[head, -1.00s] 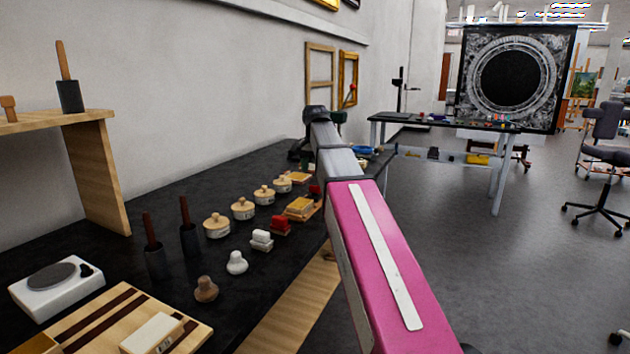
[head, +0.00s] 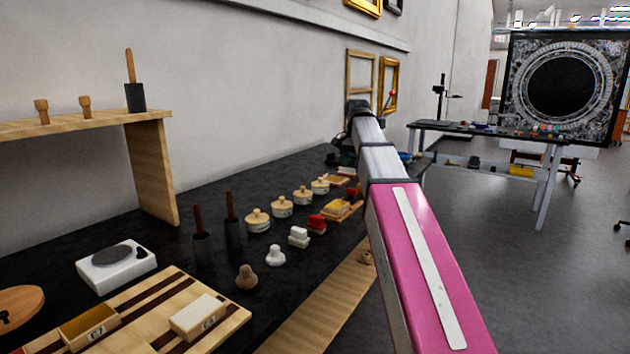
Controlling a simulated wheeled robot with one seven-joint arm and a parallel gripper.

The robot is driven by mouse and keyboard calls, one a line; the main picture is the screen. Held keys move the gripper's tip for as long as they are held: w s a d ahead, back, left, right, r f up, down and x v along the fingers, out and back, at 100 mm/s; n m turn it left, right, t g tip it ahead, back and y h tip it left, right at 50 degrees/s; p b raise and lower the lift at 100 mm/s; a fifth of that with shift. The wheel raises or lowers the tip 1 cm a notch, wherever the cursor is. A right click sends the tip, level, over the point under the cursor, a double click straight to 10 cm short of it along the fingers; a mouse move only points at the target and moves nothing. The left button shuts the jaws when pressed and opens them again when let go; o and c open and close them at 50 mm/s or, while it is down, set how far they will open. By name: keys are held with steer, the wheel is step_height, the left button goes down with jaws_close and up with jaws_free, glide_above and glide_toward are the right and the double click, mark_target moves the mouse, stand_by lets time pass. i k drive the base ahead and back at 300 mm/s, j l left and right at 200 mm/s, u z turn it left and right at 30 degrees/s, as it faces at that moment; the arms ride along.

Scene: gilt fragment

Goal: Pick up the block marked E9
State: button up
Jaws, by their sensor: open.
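A cream block (head: 197,314) lies on a striped wooden board (head: 232,322) at the lower left in the head view. It bears a small dark marking on its front face, which I cannot read for sure. An open wooden box (head: 88,326) with a label that looks like E7 sits to its left on the same board. No other block with a legible E9 shows. My arm reaches away over the right edge of the dark bench, well apart from the cream block. My gripper's fingers cannot be made out beyond the arm's far end.
On the dark bench (head: 190,250) stand a white scale (head: 116,264), two dark cups with handles (head: 233,234), a brown knob (head: 246,277), a white knob (head: 275,255) and several round lidded tins (head: 257,221). A wooden shelf (head: 153,170) stands at the back left.

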mark_target(337, 207)
steer(key=k, duration=0.85)
